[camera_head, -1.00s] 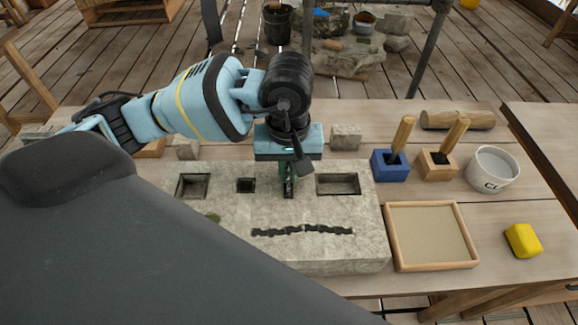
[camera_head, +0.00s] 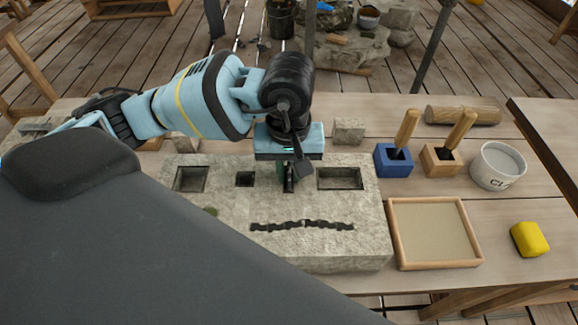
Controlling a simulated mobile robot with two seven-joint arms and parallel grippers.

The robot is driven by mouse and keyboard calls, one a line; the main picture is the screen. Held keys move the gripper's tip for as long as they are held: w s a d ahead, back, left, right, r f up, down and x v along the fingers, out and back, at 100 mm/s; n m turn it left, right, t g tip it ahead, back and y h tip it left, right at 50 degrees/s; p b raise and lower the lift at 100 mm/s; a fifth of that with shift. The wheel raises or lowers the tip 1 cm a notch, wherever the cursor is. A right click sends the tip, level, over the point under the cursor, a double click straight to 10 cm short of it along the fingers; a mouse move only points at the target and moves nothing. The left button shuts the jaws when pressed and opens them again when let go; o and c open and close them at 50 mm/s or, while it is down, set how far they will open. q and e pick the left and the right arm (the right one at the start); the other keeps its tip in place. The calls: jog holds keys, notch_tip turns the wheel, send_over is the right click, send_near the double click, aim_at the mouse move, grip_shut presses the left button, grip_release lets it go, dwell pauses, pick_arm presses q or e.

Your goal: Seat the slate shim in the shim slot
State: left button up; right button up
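The pale stone block (camera_head: 220,226) lies on the bench, with several dark recesses in its top and a jagged dark crack along its front part. My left gripper (camera_head: 288,184) points straight down over the block's top, between the small square recess (camera_head: 245,179) and the right rectangular recess (camera_head: 340,179). Its fingertips are at a narrow dark opening, which looks like the shim slot. The fingers are small and partly hidden by my wrist, so their opening is unclear. I cannot make out the slate shim; anything between the fingers is hidden. My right gripper is out of view.
Right of the block are a wooden-framed tray (camera_head: 392,235), a blue holder (camera_head: 392,161), a wooden holder (camera_head: 440,162), a white tub (camera_head: 498,166) and a yellow block (camera_head: 530,239). A mallet-like wooden cylinder (camera_head: 463,116) and a small stone (camera_head: 348,131) lie behind.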

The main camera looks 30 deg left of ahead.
aim_at(289, 163)
pick_arm(q)
jog(key=shift+o, duration=1.2)
jog(key=shift+f, duration=0.1)
jog(key=shift+r, duration=0.2)
notch_tip(289, 163, up, 7)
jog(key=shift+f, duration=0.2)
jog(key=shift+r, duration=0.45)
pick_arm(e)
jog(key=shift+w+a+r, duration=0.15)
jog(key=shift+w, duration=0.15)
